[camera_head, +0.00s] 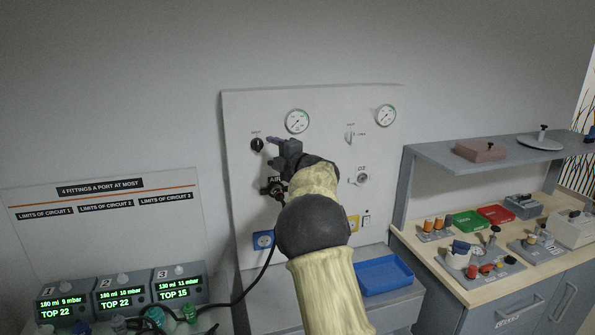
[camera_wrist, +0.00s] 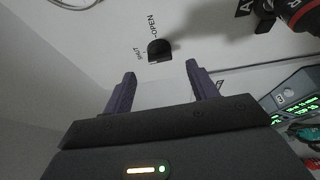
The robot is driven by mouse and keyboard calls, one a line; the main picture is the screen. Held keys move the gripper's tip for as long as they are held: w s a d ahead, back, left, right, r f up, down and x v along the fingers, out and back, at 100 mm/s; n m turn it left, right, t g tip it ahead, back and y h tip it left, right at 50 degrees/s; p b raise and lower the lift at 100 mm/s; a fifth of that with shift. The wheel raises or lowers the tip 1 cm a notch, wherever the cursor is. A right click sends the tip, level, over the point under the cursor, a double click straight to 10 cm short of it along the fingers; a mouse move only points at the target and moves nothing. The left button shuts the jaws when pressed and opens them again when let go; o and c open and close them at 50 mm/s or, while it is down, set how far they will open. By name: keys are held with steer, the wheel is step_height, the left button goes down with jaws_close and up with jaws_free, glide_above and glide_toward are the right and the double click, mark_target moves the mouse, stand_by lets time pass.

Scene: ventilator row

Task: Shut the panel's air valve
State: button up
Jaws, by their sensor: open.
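The air valve is a small black knob (camera_head: 257,144) on the upper left of the pale wall panel (camera_head: 320,112), above the AIR port. In the wrist view the black knob (camera_wrist: 159,48) stands between the words OPEN and SHUT. I cannot tell for sure which word it points to. My gripper (camera_head: 274,143) is just right of the knob in the head view. In the wrist view my gripper (camera_wrist: 161,75) is open and empty, its two purple fingers apart. The knob lies beyond the gap between the fingertips, and neither finger visibly touches it.
A dark and red fitting (camera_wrist: 290,14) sticks out at the AIR port, close to my gripper. A second valve (camera_head: 350,136) sits above the O2 port (camera_head: 362,178). Two gauges (camera_head: 297,121) top the panel. Three ventilator units (camera_head: 122,293) stand lower left; a blue tray (camera_head: 383,275) sits below right.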

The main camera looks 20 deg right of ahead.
steer(key=b+v, duration=0.3)
steer(key=v, duration=0.8)
steer(key=shift+s, duration=0.1)
steer(key=s+d+f+m+g+h+p, duration=0.1)
steer(key=s+f+m+g+h, duration=0.55)
steer(key=s+f+m, duration=0.65)
steer(key=s+a+f+m+g, duration=0.2)
steer(key=s+a+f+m, duration=0.1)
steer(key=s, duration=0.4)
steer(key=s+a+f+m+g+p, duration=0.1)
steer(key=s+a+f+m+g, duration=0.2)
steer(key=s+f, duration=0.3)
steer(key=s+a+f+m+g, duration=0.2)
steer(key=s+f, duration=0.3)
steer(key=s, duration=0.4)
steer(key=shift+s+a+f+m, duration=0.2)
steer(key=shift+s+a+m, duration=0.2)
steer(key=shift+m, duration=0.4)
